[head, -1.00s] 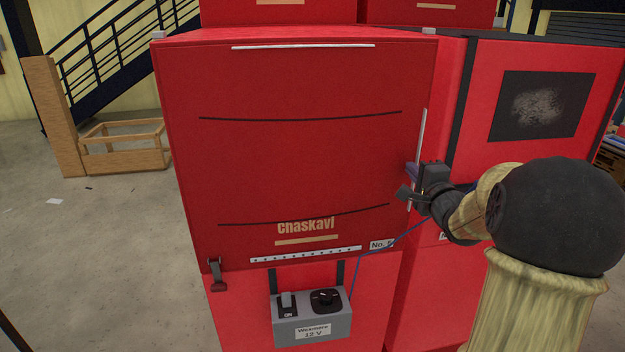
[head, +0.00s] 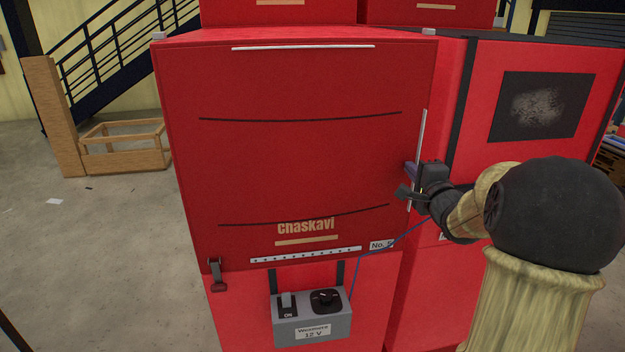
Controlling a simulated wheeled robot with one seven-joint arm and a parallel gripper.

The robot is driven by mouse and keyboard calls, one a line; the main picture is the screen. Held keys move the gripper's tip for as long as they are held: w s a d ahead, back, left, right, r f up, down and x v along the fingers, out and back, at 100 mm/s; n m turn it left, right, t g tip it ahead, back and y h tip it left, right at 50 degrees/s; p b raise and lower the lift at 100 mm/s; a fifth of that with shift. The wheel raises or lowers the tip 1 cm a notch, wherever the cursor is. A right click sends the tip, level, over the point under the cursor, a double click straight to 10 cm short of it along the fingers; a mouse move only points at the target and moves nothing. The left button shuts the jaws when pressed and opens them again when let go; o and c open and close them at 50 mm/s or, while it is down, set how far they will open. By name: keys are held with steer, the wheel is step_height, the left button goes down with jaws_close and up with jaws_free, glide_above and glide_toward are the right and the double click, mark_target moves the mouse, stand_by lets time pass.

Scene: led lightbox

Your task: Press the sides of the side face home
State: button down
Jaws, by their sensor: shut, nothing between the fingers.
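The side face (head: 300,165) is a dark red panel on the front of a red box, with two thin dark curved lines and the word "Chaskavi" near its bottom. A white strip (head: 303,46) runs along its top edge, and another white strip (head: 422,140) stands along its right edge. My gripper (head: 408,180) is shut and empty, at the lower part of the right strip. I cannot tell whether its fingertips touch the panel. The gripper hides the strip's lower part. The left edge shows no strip.
A grey control box (head: 312,332) with a switch and a dial hangs below the panel, with a blue cable (head: 385,247) running up right. A dark latch (head: 216,274) hangs at the lower left corner. Another red box (head: 545,60) stands at right.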

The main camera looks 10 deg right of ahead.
steer(key=shift+w+r, duration=0.1)
steer(key=shift+w, duration=0.25)
stand_by(0.8)
steer(key=shift+s+p, duration=0.4)
steer(key=shift+s, duration=1)
steer(key=s, duration=0.4)
steer(key=shift+d+p, duration=0.1)
steer(key=shift+p, duration=0.25)
